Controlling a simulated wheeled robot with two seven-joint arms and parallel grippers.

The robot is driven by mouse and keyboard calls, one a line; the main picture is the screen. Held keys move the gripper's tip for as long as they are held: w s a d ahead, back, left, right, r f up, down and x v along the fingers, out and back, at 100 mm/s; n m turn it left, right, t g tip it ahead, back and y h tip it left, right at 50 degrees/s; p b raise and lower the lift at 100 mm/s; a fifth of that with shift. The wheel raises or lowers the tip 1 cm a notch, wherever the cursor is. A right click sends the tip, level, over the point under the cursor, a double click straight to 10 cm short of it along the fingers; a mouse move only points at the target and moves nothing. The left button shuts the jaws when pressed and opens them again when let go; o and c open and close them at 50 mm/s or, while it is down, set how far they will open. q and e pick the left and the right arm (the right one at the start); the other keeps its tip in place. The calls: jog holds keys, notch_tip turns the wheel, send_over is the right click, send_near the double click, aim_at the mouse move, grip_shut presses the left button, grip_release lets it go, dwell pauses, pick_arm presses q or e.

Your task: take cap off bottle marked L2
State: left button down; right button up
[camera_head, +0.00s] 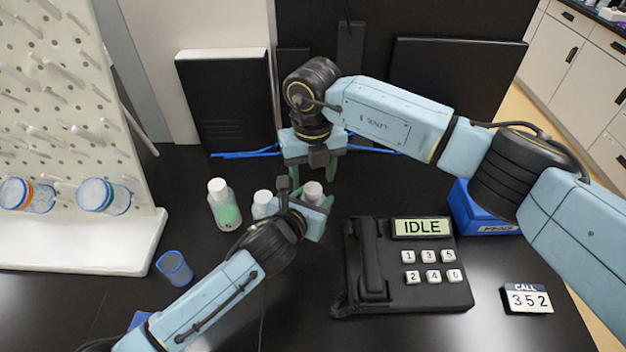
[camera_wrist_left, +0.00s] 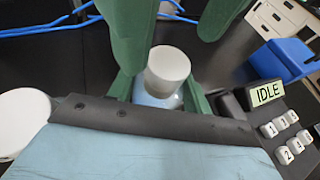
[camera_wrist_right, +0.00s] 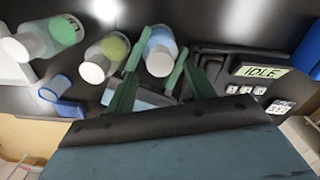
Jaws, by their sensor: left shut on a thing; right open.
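Three white-capped bottles stand in a row on the black table. The left one (camera_head: 226,208) holds green liquid, the middle one (camera_head: 262,203) looks yellowish in the right wrist view, and the right one (camera_head: 313,191) is bluish. My left gripper (camera_head: 312,207) is shut around the right bottle's body, below its white cap (camera_wrist_left: 168,66). My right gripper (camera_head: 314,176) is open, pointing down just behind and above that cap; its fingers also show in the right wrist view (camera_wrist_right: 162,88). The cap is on the bottle. No L2 mark is legible on this bottle.
A black telephone (camera_head: 345,290) reading IDLE stands right of the bottles, with a card (camera_head: 527,298) reading CALL 352 beyond it. A blue cup (camera_head: 175,268) and a white pegboard rack (camera_head: 85,245) are at left. A blue box (camera_head: 480,215) lies behind the telephone.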

pick_arm(q)
jog(key=c, duration=0.6)
grip_release()
jog(key=shift+o, duration=0.2)
